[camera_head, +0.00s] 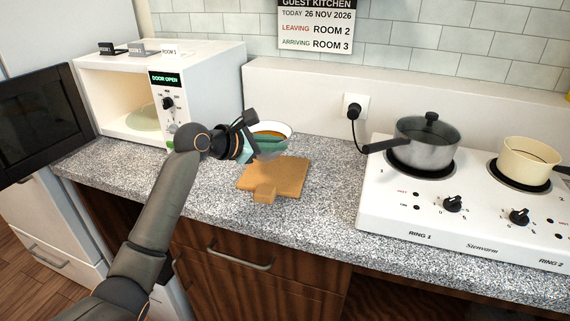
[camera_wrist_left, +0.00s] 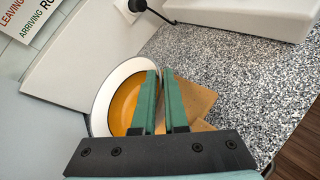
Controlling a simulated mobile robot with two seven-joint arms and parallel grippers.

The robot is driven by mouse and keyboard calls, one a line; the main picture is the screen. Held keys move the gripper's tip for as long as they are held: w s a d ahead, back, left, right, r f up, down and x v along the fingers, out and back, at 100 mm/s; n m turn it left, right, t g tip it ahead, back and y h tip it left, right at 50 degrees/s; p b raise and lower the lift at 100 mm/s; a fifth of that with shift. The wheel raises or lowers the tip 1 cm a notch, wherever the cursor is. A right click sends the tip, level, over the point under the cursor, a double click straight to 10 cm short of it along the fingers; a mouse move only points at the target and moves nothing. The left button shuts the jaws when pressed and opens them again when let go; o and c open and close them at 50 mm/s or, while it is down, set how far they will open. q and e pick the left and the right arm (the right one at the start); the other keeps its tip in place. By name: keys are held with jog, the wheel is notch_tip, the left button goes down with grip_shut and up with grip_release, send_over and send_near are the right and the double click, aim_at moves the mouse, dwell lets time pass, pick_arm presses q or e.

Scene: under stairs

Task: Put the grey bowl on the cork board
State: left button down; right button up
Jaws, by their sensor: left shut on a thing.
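The bowl (camera_head: 273,128) has a pale rim, an orange inside and what looks like a grey outer wall. My left gripper (camera_head: 268,147) is shut on its near rim, with the green fingers across that side. In the left wrist view the bowl (camera_wrist_left: 104,98) lies to the left of and under the fingers. The cork board (camera_head: 278,176) lies flat on the counter, and the bowl is over or just behind its far edge; I cannot tell how high. The cork board also shows in the left wrist view (camera_wrist_left: 198,98), partly behind the fingers. My right gripper is not in view.
A microwave (camera_head: 213,85) with its door (camera_head: 42,125) open stands at the left. A white hob (camera_head: 400,205) at the right carries a lidded grey pan (camera_head: 424,150) and a cream pot (camera_head: 532,163). Speckled counter (camera_head: 325,190) is clear between board and hob.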

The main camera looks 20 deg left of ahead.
pick_arm(q)
jog(key=f, duration=0.2)
jog(key=w+d+f, duration=0.1)
jog(key=f, duration=0.1)
jog(key=w+f, duration=0.1)
jog(key=f, duration=0.1)
jog(key=shift+w+d+f+b, duration=0.1)
jog(key=shift+w+d+b, duration=0.1)
jog(key=shift+d+b, duration=0.15)
jog(key=c, duration=1.3)
grip_release()
jog(key=shift+f, duration=0.15)
jog(key=o, duration=0.3)
jog(key=shift+o, duration=0.2)
jog(key=shift+s, duration=0.15)
jog(key=p+v, duration=0.1)
jog(key=v, duration=1.1)
